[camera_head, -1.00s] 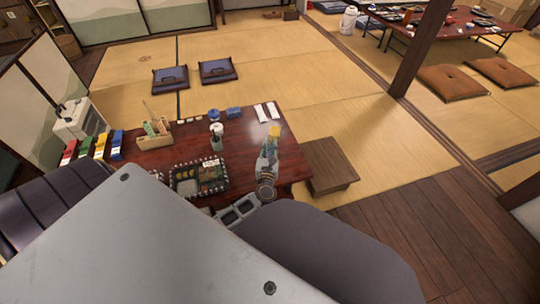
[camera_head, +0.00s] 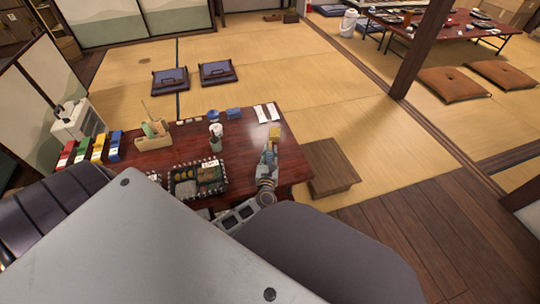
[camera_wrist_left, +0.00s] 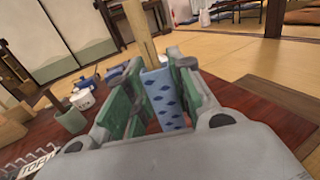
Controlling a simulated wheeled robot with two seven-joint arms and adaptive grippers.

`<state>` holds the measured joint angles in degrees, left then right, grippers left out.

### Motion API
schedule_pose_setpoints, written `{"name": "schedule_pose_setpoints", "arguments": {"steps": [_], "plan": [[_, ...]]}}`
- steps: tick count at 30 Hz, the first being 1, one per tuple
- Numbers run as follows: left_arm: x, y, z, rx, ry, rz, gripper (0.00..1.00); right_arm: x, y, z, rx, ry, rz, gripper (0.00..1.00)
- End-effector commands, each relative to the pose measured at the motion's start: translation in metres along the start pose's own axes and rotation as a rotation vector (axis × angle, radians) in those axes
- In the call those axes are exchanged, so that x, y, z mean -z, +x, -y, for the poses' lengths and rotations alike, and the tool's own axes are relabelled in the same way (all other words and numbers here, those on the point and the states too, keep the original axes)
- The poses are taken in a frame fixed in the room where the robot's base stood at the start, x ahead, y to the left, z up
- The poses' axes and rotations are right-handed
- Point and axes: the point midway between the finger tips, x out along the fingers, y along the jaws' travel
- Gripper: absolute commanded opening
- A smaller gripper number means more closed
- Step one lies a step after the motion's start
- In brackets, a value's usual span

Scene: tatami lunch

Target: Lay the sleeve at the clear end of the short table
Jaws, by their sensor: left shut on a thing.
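My left gripper (camera_head: 271,147) is over the right part of the dark red short table (camera_head: 236,150). In the left wrist view its green-padded fingers (camera_wrist_left: 157,70) are shut on the sleeve (camera_wrist_left: 163,98), which is pale with blue diamond marks. A light wooden length (camera_wrist_left: 142,32) rises from the sleeve's far end. In the head view a yellow end (camera_head: 275,132) shows beyond the fingertips. I cannot tell whether the sleeve touches the table. My right gripper is not in view.
A lunch tray (camera_head: 174,194) with food is left of my gripper. A low wooden stool (camera_head: 330,167) stands right of the table.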

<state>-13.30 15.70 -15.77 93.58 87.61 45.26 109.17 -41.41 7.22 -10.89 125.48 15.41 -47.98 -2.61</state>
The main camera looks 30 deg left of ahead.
Motion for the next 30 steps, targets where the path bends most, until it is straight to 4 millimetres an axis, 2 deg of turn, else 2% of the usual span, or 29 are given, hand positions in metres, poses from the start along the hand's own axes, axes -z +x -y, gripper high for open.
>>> {"name": "schedule_pose_setpoints", "arguments": {"steps": [13,14,18,30], "plan": [[0.0033,0.0000,0.0002,0.000,0.000,0.000,0.13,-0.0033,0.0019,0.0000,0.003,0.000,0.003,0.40],[0.0026,0.0000,0.0002,0.000,0.000,0.000,0.27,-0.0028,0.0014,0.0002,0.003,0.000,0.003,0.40],[0.0022,0.0000,0.0001,0.000,0.000,0.000,0.45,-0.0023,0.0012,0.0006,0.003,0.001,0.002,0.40],[0.0013,0.0001,0.0000,0.000,0.000,0.001,0.45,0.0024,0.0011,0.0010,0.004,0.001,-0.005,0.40]]}}
